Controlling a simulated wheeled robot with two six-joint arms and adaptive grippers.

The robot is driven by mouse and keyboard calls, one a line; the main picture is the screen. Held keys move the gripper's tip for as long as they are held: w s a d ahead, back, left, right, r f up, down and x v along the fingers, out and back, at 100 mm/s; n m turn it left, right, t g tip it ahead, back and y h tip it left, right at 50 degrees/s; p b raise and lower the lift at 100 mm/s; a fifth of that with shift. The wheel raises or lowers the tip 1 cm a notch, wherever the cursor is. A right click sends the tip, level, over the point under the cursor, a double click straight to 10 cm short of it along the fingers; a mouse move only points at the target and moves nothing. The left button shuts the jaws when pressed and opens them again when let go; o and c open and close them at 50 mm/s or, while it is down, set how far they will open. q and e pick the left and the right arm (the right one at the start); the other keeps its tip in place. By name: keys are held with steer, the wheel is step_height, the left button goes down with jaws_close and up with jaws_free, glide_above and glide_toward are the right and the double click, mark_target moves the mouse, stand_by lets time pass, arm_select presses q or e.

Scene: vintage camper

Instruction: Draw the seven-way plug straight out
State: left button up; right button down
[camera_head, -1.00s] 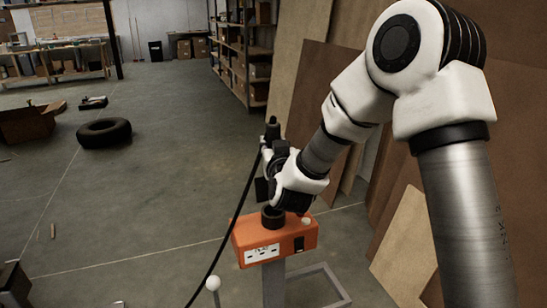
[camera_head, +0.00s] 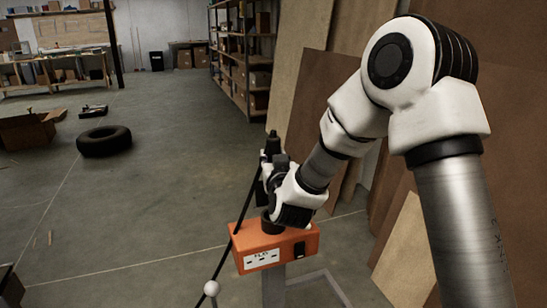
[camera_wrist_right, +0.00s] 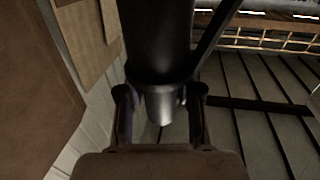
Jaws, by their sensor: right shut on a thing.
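The black seven-way plug (camera_head: 272,146) stands upright above the orange box (camera_head: 247,238), with its cable running down to the left. My right gripper (camera_head: 268,178) is shut around the plug's body. In the right wrist view the plug (camera_wrist_right: 158,45) sits between both fingers of my right gripper (camera_wrist_right: 160,100), and its paler lower end shows. The black round socket (camera_head: 268,226) is on top of the box, partly hidden by my wrist. The head view does not show clearly whether plug and socket touch. My left gripper is out of view.
A post with a white ball (camera_head: 212,288) stands front left of the box, close to the cable (camera_head: 226,245). Brown boards (camera_head: 440,195) lean along the right side. A tyre (camera_head: 104,141) lies on the open floor at left. Shelves (camera_head: 241,60) stand behind.

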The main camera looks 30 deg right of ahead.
steer(key=shift+f+b, duration=2.75)
steer(key=shift+f, duration=0.85)
steer(key=shift+r+p, duration=1.7)
steer(key=shift+r, duration=0.4)
